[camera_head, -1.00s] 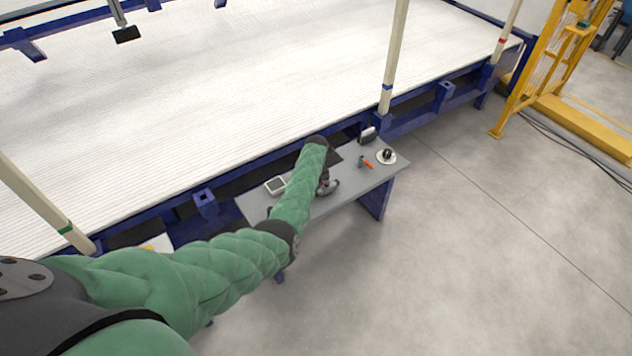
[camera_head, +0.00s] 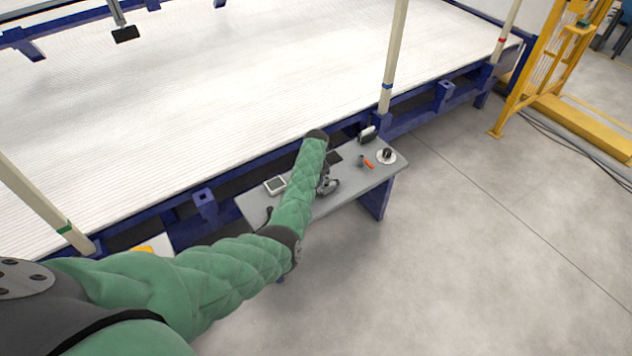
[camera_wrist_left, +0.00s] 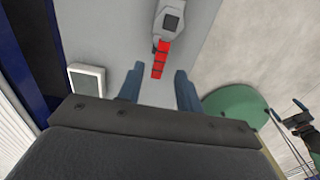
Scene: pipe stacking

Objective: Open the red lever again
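The red lever (camera_wrist_left: 160,60) lies just ahead of my left gripper (camera_wrist_left: 158,84) in the left wrist view, in line with the gap between its fingers. The lever joins a light grey device with a dark square face (camera_wrist_left: 171,21). In the head view the lever (camera_head: 369,163) shows as a small orange-red bar on the grey table (camera_head: 352,192). My left gripper (camera_head: 330,184) is over the table, left of the lever and apart from it. Its fingers are open with nothing between them. My right gripper is not visible in the head view.
A white-framed box with a grey face (camera_head: 275,185) sits at the table's left part. The large white bed (camera_head: 240,80) and a pale post (camera_head: 393,60) border the table. Open floor (camera_head: 480,250) lies right.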

